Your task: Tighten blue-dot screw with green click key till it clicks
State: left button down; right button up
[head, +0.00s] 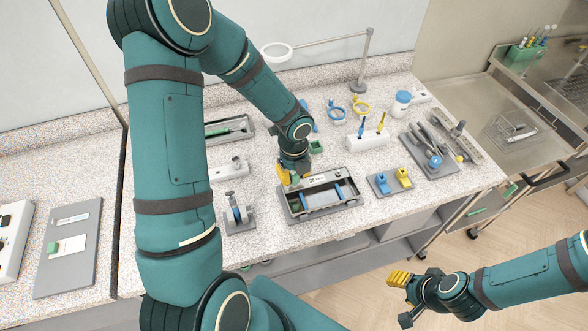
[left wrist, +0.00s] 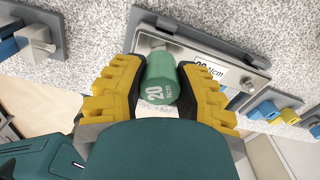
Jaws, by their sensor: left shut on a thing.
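The green click key (left wrist: 160,82), a green cylinder marked "20 Ncm", stands between the yellow fingers of my left gripper (left wrist: 160,92), which is shut on it. In the head view my left gripper (head: 293,175) is at the back left corner of an open grey metal case (head: 352,203); the key shows only as a small green patch there. The case carries a white "20 Ncm" label (left wrist: 207,75). The key's lower end is hidden. I cannot make out a blue-dot screw. My right gripper (head: 400,296) is open and empty, off the front of the bench.
A grey pad with blue and yellow blocks (head: 390,182) lies right of the case. A small clamp-like fixture (head: 238,214) stands left of it. Behind are a white holder (head: 366,142) and a tray with a green tool (head: 229,129). A grey tool tray (head: 433,160) stands further right.

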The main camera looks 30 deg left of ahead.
pick_arm(q)
jog(key=shift+m+p, duration=0.35)
jog(key=shift+m, duration=1.25)
jog(key=m, duration=0.3)
jog(key=shift+m, duration=0.4)
jog(key=c, duration=0.9)
grip_release()
